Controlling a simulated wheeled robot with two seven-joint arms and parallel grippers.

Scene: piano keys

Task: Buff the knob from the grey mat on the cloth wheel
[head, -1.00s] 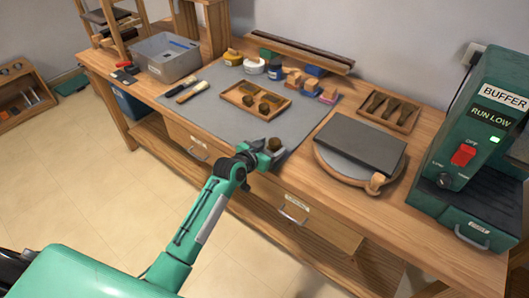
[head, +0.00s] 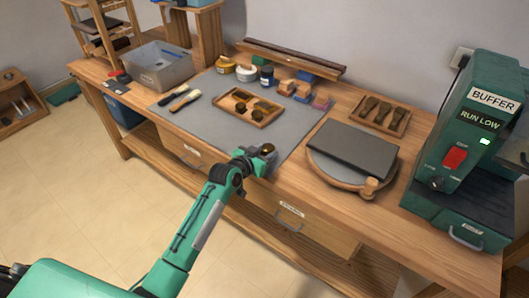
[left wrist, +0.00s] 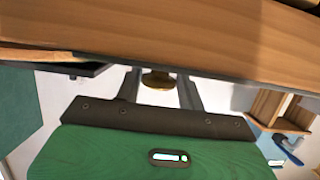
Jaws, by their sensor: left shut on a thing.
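My left gripper (head: 262,157) is shut on a dark brass knob (head: 267,149), at the front edge of the bench by the grey mat (head: 210,115). In the left wrist view the knob (left wrist: 158,80) sits between the two fingers, below the wooden bench edge. The green buffer (head: 466,150) stands at the right end of the bench, with a red switch and a lit green lamp. I cannot make out its cloth wheel. My right gripper is not in view.
A wooden tray (head: 232,116) with several small knobs lies on the mat. A dark slab on a round wooden board (head: 369,186) lies between the mat and the buffer. A grey bin (head: 181,78) is at the back left.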

